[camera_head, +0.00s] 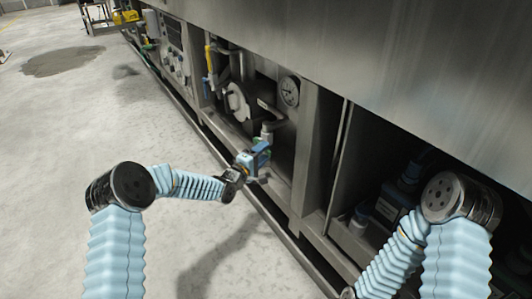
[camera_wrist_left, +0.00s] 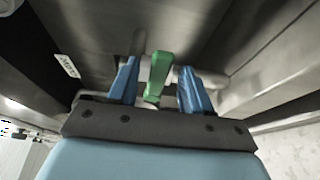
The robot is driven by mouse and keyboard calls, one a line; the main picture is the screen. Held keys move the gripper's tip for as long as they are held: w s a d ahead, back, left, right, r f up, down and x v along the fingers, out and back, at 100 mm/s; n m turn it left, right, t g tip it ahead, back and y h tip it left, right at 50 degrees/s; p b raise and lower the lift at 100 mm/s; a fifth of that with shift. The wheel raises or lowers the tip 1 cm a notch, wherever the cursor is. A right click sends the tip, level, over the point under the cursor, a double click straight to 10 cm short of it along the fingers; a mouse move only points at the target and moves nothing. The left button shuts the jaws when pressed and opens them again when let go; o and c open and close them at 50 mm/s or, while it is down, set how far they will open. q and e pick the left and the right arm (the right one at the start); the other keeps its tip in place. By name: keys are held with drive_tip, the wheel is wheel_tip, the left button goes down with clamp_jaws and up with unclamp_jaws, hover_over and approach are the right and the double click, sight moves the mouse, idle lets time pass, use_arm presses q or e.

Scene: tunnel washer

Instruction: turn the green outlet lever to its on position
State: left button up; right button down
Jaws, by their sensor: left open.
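The green outlet lever (camera_wrist_left: 155,82) shows in the left wrist view, between the two blue fingers of my left gripper (camera_wrist_left: 158,68). The fingers stand apart with a gap on each side of the lever, so they do not appear to grip it. A grey pipe runs behind the lever. In the head view my left gripper (camera_head: 258,156) is at the lower front of the machine, just below a pale pipe fitting (camera_head: 267,133). It hides most of the lever there. My right arm reaches down at the right, and its gripper is out of the picture.
The grey machine frame (camera_head: 309,150) stands close to the right of my left gripper. A round gauge (camera_head: 289,91) sits above it, and a yellow-handled pipe (camera_head: 208,58) is farther back. A white label (camera_wrist_left: 67,65) is on a nearby panel. The concrete floor (camera_head: 60,130) at left is open.

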use_arm(q)
drive_tip(key=shift+x, duration=1.15)
clamp_jaws()
